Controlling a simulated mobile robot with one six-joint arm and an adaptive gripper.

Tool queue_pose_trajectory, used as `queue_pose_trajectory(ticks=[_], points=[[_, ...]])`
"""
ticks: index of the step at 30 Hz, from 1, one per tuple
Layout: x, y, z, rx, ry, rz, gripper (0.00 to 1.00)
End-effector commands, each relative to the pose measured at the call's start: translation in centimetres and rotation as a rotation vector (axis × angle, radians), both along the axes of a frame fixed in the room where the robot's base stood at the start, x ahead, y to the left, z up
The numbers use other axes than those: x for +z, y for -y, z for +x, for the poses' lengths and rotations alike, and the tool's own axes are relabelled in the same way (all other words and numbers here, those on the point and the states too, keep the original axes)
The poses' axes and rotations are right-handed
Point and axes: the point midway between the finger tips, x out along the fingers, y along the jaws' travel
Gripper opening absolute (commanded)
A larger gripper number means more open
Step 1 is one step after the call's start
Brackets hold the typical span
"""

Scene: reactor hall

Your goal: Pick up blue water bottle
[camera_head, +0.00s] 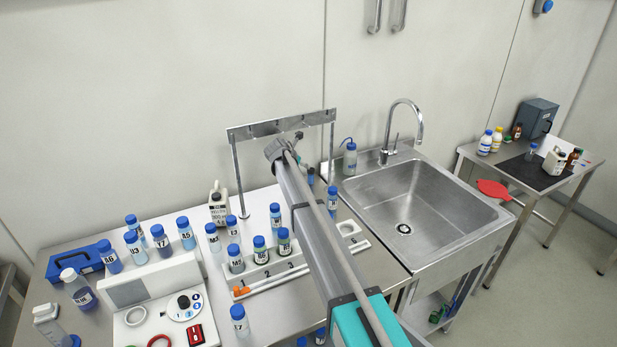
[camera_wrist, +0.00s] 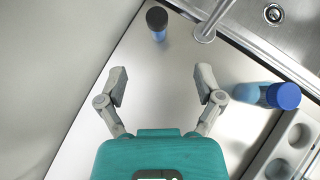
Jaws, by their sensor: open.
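Several small bottles with blue caps and blue or dark contents stand on the steel bench in the head view, such as one bottle (camera_head: 332,200) right of my arm; I cannot tell for certain which is the blue water bottle. In the wrist view, a bottle with a dark cap and blue body (camera_wrist: 157,24) stands ahead of my gripper (camera_wrist: 161,85). A blue bottle with a blue cap (camera_wrist: 270,95) stands to the right, outside the right finger. My gripper is open, with bare bench between its fingers.
A metal rack (camera_head: 280,125) on posts stands at the back. A numbered white tray (camera_head: 270,283) lies beneath my arm. The sink (camera_head: 425,205) and tap (camera_head: 405,115) are to the right. A white device (camera_head: 150,300) and a blue box (camera_head: 75,262) stand left.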

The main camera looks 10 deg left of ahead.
Motion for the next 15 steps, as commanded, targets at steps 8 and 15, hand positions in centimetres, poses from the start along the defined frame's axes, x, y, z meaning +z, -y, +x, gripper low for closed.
queue_pose_trajectory(ticks=[8,15], points=[[-0.7,0.0,0.5,0.001,0.0,0.0,0.85],[-2.4,0.5,2.0,0.002,0.0,-0.001,0.85]])
